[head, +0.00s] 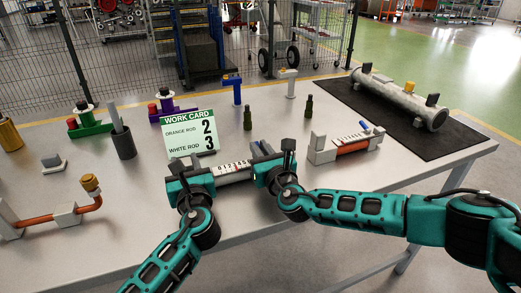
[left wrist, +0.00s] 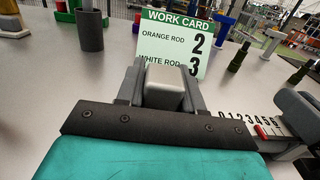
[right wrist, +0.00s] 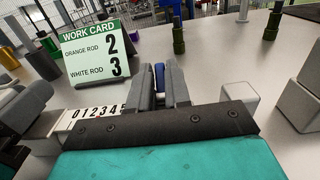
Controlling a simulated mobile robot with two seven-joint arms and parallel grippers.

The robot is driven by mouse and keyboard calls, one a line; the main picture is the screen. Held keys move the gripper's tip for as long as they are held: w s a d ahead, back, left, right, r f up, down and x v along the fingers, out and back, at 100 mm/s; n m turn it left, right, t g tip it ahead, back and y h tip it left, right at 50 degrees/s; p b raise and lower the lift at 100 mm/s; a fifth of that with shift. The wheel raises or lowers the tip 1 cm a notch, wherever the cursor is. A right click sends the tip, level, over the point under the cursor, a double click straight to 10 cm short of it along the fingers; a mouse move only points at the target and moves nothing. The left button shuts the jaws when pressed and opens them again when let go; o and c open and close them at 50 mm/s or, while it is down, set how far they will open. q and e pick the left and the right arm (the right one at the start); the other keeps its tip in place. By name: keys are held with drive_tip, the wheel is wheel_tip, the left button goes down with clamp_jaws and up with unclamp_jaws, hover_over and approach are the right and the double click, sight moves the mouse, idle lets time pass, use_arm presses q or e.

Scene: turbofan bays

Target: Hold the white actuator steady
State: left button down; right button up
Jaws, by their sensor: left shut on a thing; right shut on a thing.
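The white actuator (head: 235,172) lies on the table between my two grippers, with a white numbered scale along it. The scale and a red mark also show in the left wrist view (left wrist: 250,122). My left gripper (head: 186,166) is shut on the actuator's pale grey left end block (left wrist: 165,90). My right gripper (head: 275,160) is shut on the small blue tab (right wrist: 159,78) at the actuator's right end. The work card (head: 190,137) stands just behind and reads orange rod 2, white rod 3. The fingers hide parts of both ends.
The orange actuator (head: 350,147) lies to the right with its own blue tab. A copper pipe piece (head: 40,219) is at the left. A dark cup (head: 123,144), green bottles (head: 309,106) and a grey cylinder on a black mat (head: 350,108) stand further back.

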drive_tip(key=shift+d, duration=0.1)
clamp_jaws()
drive_tip(key=shift+w+f+g+h, duration=0.15)
drive_tip(key=shift+g+h, duration=0.35)
drive_tip(key=shift+g, duration=0.8)
drive_tip(key=o, duration=0.6)
unclamp_jaws()
drive_tip(key=v, duration=1.2)
